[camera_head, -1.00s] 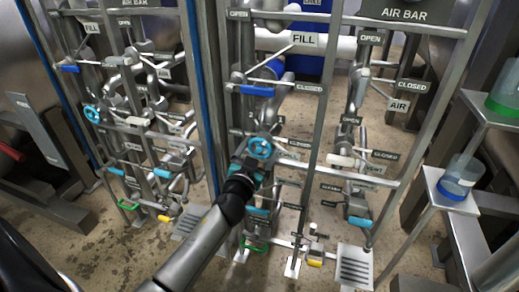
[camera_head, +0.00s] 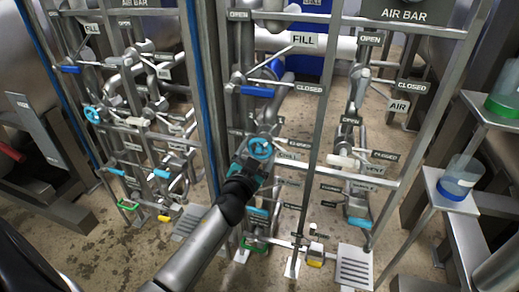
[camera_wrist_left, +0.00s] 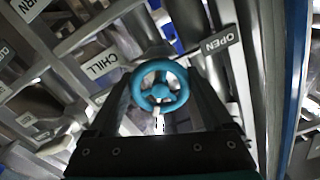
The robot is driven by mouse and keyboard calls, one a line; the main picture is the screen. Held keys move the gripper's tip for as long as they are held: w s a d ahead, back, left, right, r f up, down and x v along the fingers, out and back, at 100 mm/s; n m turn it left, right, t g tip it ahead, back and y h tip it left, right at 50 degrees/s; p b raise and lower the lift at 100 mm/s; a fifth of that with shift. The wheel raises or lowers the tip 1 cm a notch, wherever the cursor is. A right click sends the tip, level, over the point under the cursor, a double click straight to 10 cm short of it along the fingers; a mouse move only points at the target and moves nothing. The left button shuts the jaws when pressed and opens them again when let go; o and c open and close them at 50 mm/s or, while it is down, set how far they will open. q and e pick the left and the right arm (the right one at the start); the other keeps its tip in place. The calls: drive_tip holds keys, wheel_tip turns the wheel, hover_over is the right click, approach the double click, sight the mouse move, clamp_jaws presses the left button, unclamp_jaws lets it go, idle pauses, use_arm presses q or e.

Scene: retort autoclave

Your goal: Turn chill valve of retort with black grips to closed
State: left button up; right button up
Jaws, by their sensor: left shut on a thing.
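A teal handwheel (camera_head: 260,148) sits on the pipe frame in the middle of the head view. In the left wrist view the same handwheel (camera_wrist_left: 160,86) lies between the fingertips, with a CHILL label (camera_wrist_left: 99,63) to its left and an OPEN label (camera_wrist_left: 216,43) to its right. My left gripper (camera_head: 255,155) is shut on this wheel; its two dark fingers (camera_wrist_left: 161,95) reach up on both sides of it. The wheel's far side and stem are mostly hidden. My right gripper is not in view. I cannot tell the grip colour of this retort.
A similar frame with another teal wheel (camera_head: 94,114) stands at the left. A blue fill lever (camera_head: 257,91) is above my gripper. Upright bars (camera_head: 312,130) stand close to the right. A shelf (camera_head: 440,184) at the right holds a blue-bottomed container (camera_head: 458,178).

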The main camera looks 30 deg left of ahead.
use_arm(q)
drive_tip(key=m, duration=0.4)
drive_tip(key=shift+m+p, duration=0.35)
drive_tip(key=shift+m, duration=0.75)
drive_tip(key=shift+a+r+m, duration=0.1)
drive_tip(key=shift+m, duration=1.9)
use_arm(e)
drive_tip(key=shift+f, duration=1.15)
use_arm(q)
drive_tip(key=shift+m, duration=0.3)
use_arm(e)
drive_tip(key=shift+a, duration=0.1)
use_arm(q)
drive_tip(key=o, duration=1.1)
drive_tip(key=shift+o, duration=0.2)
